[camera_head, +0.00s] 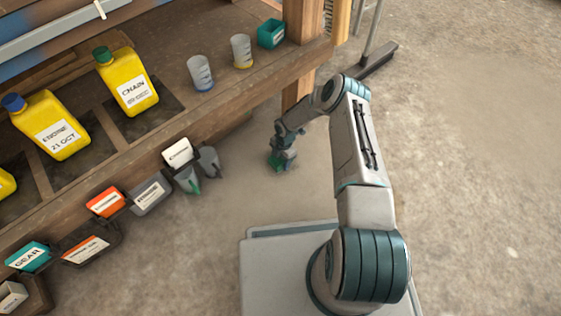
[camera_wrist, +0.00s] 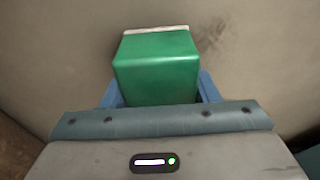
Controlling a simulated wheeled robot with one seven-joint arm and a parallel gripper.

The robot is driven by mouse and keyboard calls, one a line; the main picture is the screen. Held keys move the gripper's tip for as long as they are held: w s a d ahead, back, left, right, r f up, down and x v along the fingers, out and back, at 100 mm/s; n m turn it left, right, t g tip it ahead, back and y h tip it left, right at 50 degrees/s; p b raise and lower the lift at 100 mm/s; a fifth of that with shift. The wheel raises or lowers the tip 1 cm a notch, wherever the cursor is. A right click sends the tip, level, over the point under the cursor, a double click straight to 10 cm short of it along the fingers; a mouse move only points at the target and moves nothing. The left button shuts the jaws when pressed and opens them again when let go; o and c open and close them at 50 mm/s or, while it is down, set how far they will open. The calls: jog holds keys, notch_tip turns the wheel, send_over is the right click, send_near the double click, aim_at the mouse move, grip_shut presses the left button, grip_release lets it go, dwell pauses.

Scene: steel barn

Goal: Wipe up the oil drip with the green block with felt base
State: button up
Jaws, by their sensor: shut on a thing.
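The green block (camera_wrist: 156,65) fills the middle of the wrist view, with a pale felt strip showing along its far lower edge. My gripper (camera_wrist: 156,92) is shut on it, with a blue finger on each side. In the head view the block (camera_head: 276,160) is a small green patch under my gripper (camera_head: 280,158), low at the concrete floor beside the bench. I cannot tell whether the felt touches the floor. A faint dark smudge (camera_wrist: 212,36) lies on the floor just beyond the block to the right; it may be the oil drip. In the head view no drip can be made out.
The wooden bench (camera_head: 140,133) runs along the left, with yellow jugs (camera_head: 128,82), measuring cups (camera_head: 200,73) and a teal box (camera_head: 271,33) on top. Labelled bins (camera_head: 150,194) hang on its front. A broom (camera_head: 375,62) stands behind my arm. The floor to the right is clear.

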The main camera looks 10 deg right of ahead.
aim_at(302, 180)
jog(key=shift+w+d, duration=0.3)
jog(key=shift+d, duration=0.3)
jog(key=shift+s+d+p, duration=0.45)
jog(key=shift+s+d, duration=0.1)
jog(key=shift+s, duration=0.25)
jog(key=shift+s+d+p, duration=0.4)
jog(key=shift+s+d, duration=0.1)
jog(key=shift+s, duration=0.3)
jog(key=shift+s+d, duration=0.1)
jog(key=shift+s+d+p, duration=0.4)
jog(key=shift+s+d, duration=0.3)
jog(key=shift+s, duration=0.3)
jog(key=shift+s+d+p, duration=0.35)
jog(key=shift+s+d, duration=0.4)
jog(key=shift+s, duration=0.3)
jog(key=shift+s+d+p, duration=0.4)
jog(key=shift+s+d, duration=0.3)
jog(key=shift+s, duration=0.3)
jog(key=shift+w+r+p, duration=0.1)
jog(key=shift+r+p, duration=0.25)
jog(key=shift+r, duration=0.1)
jog(key=shift+r+p, duration=1.5)
jog(key=shift+r, duration=1.1)
